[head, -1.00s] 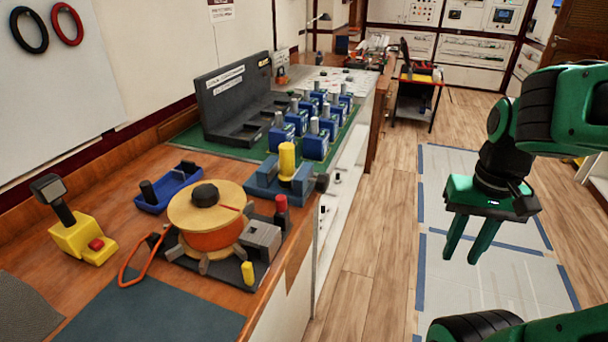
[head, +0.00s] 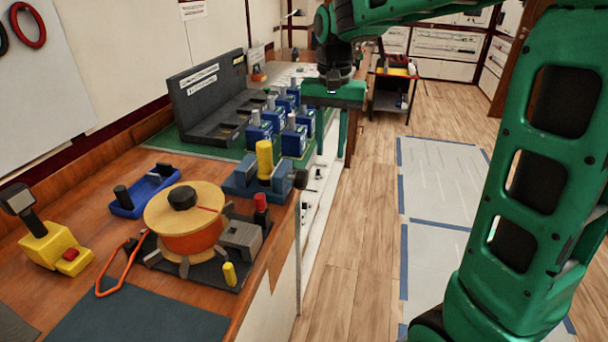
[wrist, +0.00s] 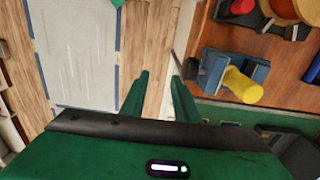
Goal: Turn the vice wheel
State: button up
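The blue-grey vice (head: 258,176) sits near the bench's front edge with a yellow cylinder (head: 265,160) upright between its jaws. Its dark wheel (head: 300,179) is on the vice's right end, at the bench edge. In the wrist view the vice (wrist: 214,72) is right of the fingers, and the dark wheel (wrist: 191,69) is close to the right fingertip. My gripper (head: 331,153) is open and empty, fingers pointing down, just off the bench edge, above and right of the wheel. It also shows in the wrist view (wrist: 160,82). I see no contact with the wheel.
A spool on a dark base (head: 187,220) stands left of the vice, with a red-topped post (head: 261,210) near the edge. Blue breakers (head: 293,141) stand behind the vice on a green mat. The floor (head: 350,230) right of the bench is clear.

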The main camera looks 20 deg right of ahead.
send_near(304, 174)
jog(key=shift+w+d+f, duration=0.15)
jog(key=shift+w, duration=0.25)
jog(key=shift+w+d+f, duration=0.15)
jog(key=shift+w, duration=0.2)
jog(key=shift+w+a+f, duration=0.1)
jog(key=shift+a+f, duration=0.05)
jog(key=shift+f, duration=0.05)
notch_tip(304, 174, down, 10)
jog(key=shift+f, duration=0.15)
grip_shut()
jog(key=shift+d, duration=0.3)
